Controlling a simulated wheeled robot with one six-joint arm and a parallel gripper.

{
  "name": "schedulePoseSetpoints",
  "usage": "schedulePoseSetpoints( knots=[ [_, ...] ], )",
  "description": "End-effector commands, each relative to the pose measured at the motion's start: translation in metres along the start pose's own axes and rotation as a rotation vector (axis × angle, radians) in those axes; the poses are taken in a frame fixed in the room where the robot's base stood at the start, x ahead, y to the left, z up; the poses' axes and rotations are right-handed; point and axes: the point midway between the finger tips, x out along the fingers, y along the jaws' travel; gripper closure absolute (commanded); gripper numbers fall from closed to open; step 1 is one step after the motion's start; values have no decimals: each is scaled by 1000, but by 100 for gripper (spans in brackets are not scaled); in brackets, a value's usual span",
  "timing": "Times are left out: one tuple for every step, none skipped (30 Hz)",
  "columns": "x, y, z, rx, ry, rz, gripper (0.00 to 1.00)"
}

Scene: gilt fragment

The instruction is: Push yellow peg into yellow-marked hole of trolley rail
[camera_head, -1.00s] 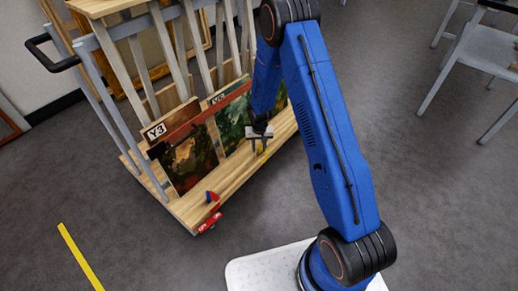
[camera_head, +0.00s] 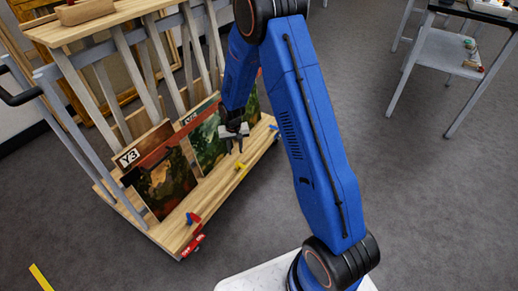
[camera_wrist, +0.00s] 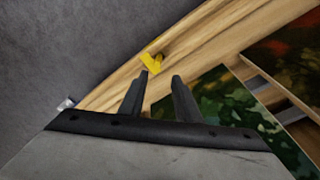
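The yellow peg (camera_head: 240,167) is at the front edge of the trolley's wooden rail (camera_head: 214,189), below my gripper. In the wrist view the yellow peg (camera_wrist: 152,63) lies just beyond the left fingertip. I cannot tell how deep it sits or make out the yellow-marked hole apart from it. My gripper (camera_head: 235,150) is open and empty above the rail, its fingers pointing down. In the wrist view the two fingers of my gripper (camera_wrist: 160,78) stand apart with nothing between them.
A red and blue piece (camera_head: 193,218) sits near the rail's front end, above a red part (camera_head: 192,245). Paintings (camera_head: 165,183) lean behind the rail, close to the gripper, with a Y3 label (camera_head: 128,158). A grey table (camera_head: 450,65) stands at right. Floor between is clear.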

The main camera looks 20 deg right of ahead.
Motion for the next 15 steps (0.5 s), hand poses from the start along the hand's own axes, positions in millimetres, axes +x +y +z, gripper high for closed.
schedulePoseSetpoints(
  knots=[
    [-2, 0, 0, 0, 1, 0, 70],
    [-4, 1, 0, -1, 2, -1, 70],
    [-9, 1, 0, -1, 5, -1, 70],
    [-15, 2, 0, -2, 8, -2, 70],
    [-22, 3, 1, -3, 11, -2, 70],
    [-32, 5, 2, -5, 16, -3, 70],
    [-42, 7, 3, -7, 21, -4, 70],
    [-52, 8, 5, -8, 25, -5, 70],
    [-66, 11, 7, -10, 31, -6, 70],
    [-78, 13, 9, -13, 37, -7, 70],
    [-88, 15, 12, -15, 42, -8, 70],
    [-102, 18, 15, -19, 48, -9, 70],
    [-113, 20, 18, -20, 52, -10, 70],
    [-124, 23, 21, -22, 58, -11, 70],
    [-137, 26, 26, -24, 64, -12, 70]
  ],
)
